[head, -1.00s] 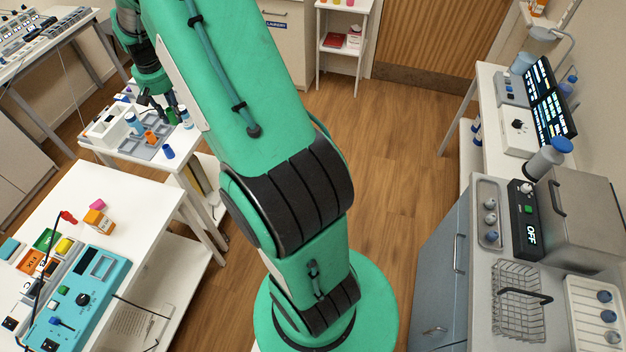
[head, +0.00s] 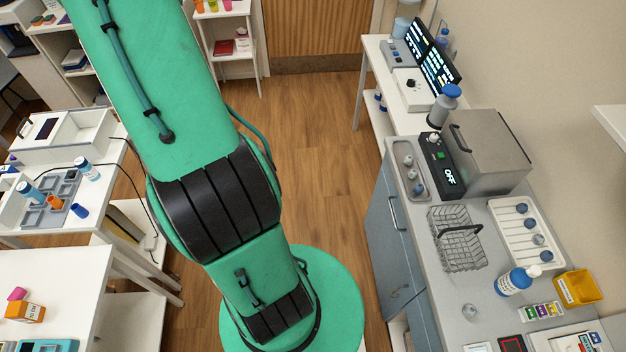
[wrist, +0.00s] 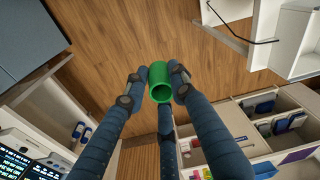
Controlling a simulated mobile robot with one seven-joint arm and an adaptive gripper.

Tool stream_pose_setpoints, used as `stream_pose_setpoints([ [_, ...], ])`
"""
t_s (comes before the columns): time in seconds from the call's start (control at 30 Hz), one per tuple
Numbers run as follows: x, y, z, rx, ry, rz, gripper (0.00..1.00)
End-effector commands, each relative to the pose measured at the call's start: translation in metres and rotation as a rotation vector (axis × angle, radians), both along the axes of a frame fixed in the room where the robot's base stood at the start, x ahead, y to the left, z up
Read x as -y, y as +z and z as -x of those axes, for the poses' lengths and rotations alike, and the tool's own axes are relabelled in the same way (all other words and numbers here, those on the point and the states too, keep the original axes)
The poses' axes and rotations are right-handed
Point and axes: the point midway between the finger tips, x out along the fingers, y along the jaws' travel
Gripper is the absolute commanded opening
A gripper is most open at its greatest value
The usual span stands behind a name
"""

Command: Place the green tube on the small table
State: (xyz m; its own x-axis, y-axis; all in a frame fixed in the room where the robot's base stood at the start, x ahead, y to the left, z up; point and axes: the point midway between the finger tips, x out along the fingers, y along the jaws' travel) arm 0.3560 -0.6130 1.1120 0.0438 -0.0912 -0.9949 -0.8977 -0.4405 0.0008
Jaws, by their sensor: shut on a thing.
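The green tube (wrist: 159,80) is a short hollow cylinder, its open end facing the camera in the wrist view. My gripper (wrist: 157,88) has dark blue fingers closed around it. The tube is held above the wooden floor, with no surface touching it in this view. Gripper and tube are outside the head view. I cannot tell which furniture is the small table; a white table (head: 105,128) with a grey tray stands at the left, and a narrow white shelf unit (head: 238,13) stands at the back.
The right counter (head: 410,205) carries a wire basket (head: 455,250) and a metal box (head: 490,150). Open wooden floor (head: 310,150) lies between. Shelving (wrist: 270,115) shows in the wrist view.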

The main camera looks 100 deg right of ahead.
Motion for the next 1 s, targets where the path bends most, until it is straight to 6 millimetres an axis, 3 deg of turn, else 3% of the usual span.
stream_pose_setpoints([
  [0.2, 0.032, 0.0, 0.07, -0.001, -0.114, -0.001, 0.07],
  [0.5, 0.063, 0.0, 0.167, -0.002, -0.265, -0.004, 0.07],
  [1.0, 0.081, 0.0, 0.335, -0.003, -0.517, -0.008, 0.07],
])
